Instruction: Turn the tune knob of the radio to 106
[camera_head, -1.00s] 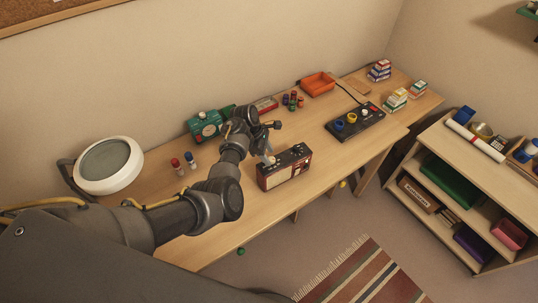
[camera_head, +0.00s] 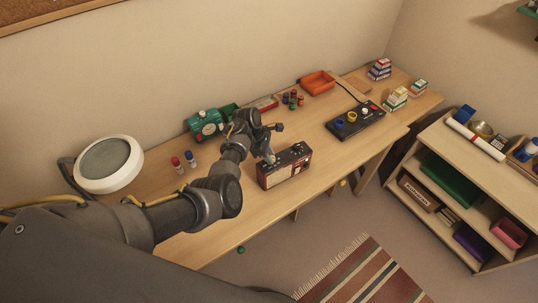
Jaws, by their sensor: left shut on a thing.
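The radio (camera_head: 284,170) is a dark box with a reddish and pale front, standing upright near the front edge of the wooden desk. Small light controls show along its top; the tune knob is too small to tell apart from them. My left gripper (camera_head: 270,158) reaches down to the left end of the radio's top and is shut on a small part there, which the fingers hide. The dial reading cannot be made out. My right gripper is not in view.
On the desk (camera_head: 232,222), a green device (camera_head: 205,124) stands behind my arm, with a round white lamp (camera_head: 109,164) at the left. A black panel with coloured knobs (camera_head: 355,120) lies right of the radio. Bare desk lies before the radio.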

